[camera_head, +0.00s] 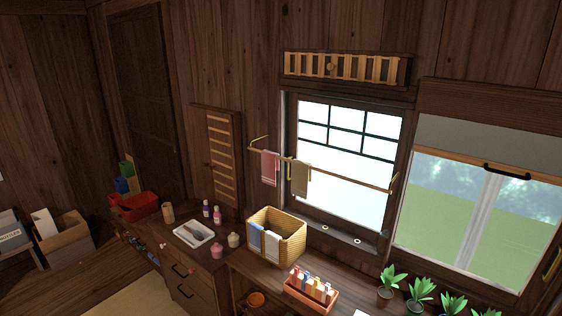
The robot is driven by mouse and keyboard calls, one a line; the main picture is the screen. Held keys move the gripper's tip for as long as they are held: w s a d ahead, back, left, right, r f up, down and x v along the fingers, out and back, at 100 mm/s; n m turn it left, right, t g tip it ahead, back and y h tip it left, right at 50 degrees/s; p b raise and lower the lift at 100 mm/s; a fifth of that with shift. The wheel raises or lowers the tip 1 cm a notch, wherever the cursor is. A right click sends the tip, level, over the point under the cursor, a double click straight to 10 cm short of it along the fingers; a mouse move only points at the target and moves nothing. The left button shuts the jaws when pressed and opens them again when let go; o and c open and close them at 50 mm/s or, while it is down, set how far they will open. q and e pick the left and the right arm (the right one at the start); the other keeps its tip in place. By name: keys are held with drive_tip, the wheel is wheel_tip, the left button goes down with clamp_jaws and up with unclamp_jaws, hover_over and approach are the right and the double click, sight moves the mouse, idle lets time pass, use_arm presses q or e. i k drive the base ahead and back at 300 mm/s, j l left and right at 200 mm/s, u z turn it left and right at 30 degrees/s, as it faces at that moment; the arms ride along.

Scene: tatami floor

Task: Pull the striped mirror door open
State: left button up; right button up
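A wooden wall cabinet with a striped, slatted front (222,160) hangs on the back wall, left of the window. It appears closed, and I cannot see a mirror surface on it. A wide horizontal slatted panel (345,68) with a round knob in its middle is above the window; it also looks closed. I cannot tell for certain which of these is the striped mirror door. Neither of my grippers is in view.
Below is a wooden counter with a white tray (193,234), small bottles, a wicker basket (276,238) and a bottle crate (311,293). A towel rail (340,177) crosses the window. Potted plants (420,290) stand at right. A dark-handled window (480,205) is behind them.

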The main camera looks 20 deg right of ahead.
sight(219, 124)
drive_tip(key=z, duration=0.15)
drive_tip(key=i+j+z, duration=0.1)
drive_tip(key=i+j, duration=0.65)
drive_tip(key=j, duration=0.2)
drive_tip(key=z, duration=0.05)
